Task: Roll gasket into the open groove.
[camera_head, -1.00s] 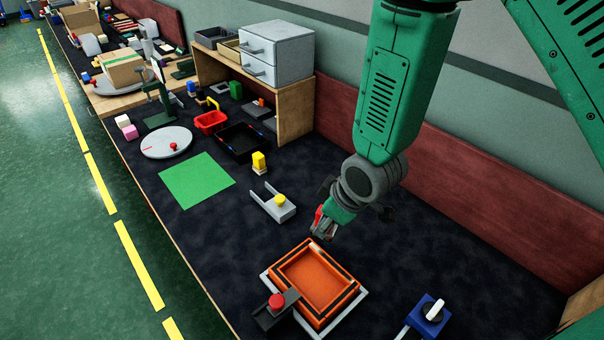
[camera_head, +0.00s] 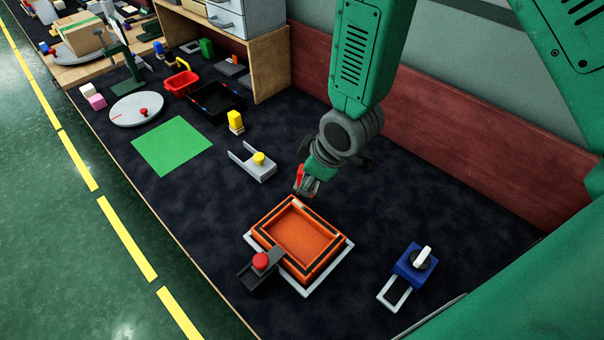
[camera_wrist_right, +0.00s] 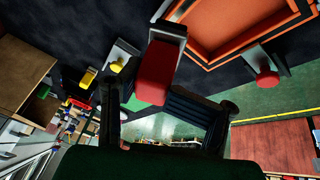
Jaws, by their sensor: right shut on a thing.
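An orange square frame (camera_head: 262,229) sits on a grey base plate (camera_head: 338,262). A black band runs around the frame; I cannot tell how much of it is gasket and how much is open groove. The frame also shows at the top of the right wrist view (camera_wrist_right: 205,50). My right gripper (camera_head: 306,182) is above the table behind the frame's far corner, apart from it. It is shut on a tool with a red block-like handle (camera_wrist_right: 157,72) and a grey end (camera_wrist_right: 168,33). My left gripper is not in view.
A dark block with a red knob (camera_head: 260,261) stands at the frame's near left corner. A blue box with a white lever (camera_head: 412,264) lies to the right. A grey fork-shaped holder with a yellow knob (camera_head: 256,165) lies behind left.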

